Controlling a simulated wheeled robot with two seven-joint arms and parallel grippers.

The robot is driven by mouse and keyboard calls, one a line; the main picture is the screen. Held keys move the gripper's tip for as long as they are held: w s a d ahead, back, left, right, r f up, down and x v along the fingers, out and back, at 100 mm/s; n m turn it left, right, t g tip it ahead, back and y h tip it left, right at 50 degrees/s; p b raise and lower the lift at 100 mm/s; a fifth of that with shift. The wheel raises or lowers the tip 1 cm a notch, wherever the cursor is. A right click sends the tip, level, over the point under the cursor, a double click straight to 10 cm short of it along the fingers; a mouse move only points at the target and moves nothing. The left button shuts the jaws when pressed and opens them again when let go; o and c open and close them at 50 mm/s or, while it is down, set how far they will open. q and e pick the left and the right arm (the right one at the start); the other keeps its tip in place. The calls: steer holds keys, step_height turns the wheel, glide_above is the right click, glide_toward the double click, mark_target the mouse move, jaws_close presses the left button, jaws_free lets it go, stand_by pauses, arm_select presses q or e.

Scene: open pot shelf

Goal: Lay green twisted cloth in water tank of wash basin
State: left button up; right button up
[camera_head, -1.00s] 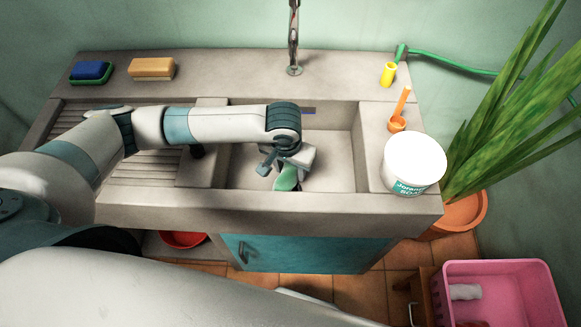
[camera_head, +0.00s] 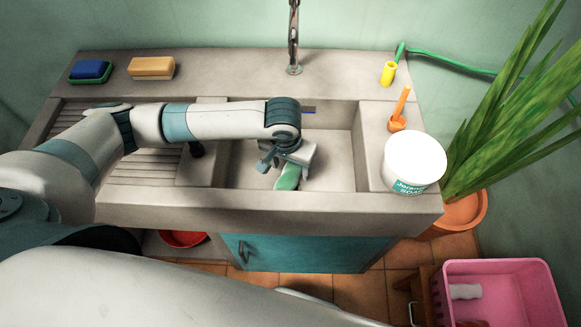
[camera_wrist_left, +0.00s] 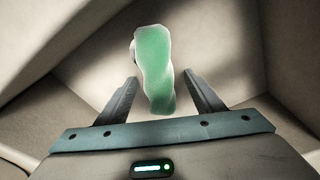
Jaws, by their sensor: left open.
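The green twisted cloth (camera_head: 289,177) lies in the water tank of the wash basin (camera_head: 335,160), below my left gripper (camera_head: 275,165). In the left wrist view the cloth (camera_wrist_left: 155,68) shows as a pale green, elongated shape between and beyond the fingertips. The left gripper (camera_wrist_left: 160,92) is open there, with a gap on both sides of the cloth. The arm and gripper hide part of the tank and part of the cloth in the head view. My right gripper is not in view.
A blue and green sponge (camera_head: 91,72) and a yellow sponge (camera_head: 152,68) lie on the back ledge. A white soap tub (camera_head: 414,160), an orange scoop (camera_head: 398,115) and a yellow hose end (camera_head: 388,74) are at the right. A faucet (camera_head: 294,45) stands behind the tank.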

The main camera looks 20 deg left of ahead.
mark_target(288, 174)
arm_select(q)
step_height(288, 174, up, 11)
steer(key=s, duration=0.1)
steer(key=shift+s, duration=0.3)
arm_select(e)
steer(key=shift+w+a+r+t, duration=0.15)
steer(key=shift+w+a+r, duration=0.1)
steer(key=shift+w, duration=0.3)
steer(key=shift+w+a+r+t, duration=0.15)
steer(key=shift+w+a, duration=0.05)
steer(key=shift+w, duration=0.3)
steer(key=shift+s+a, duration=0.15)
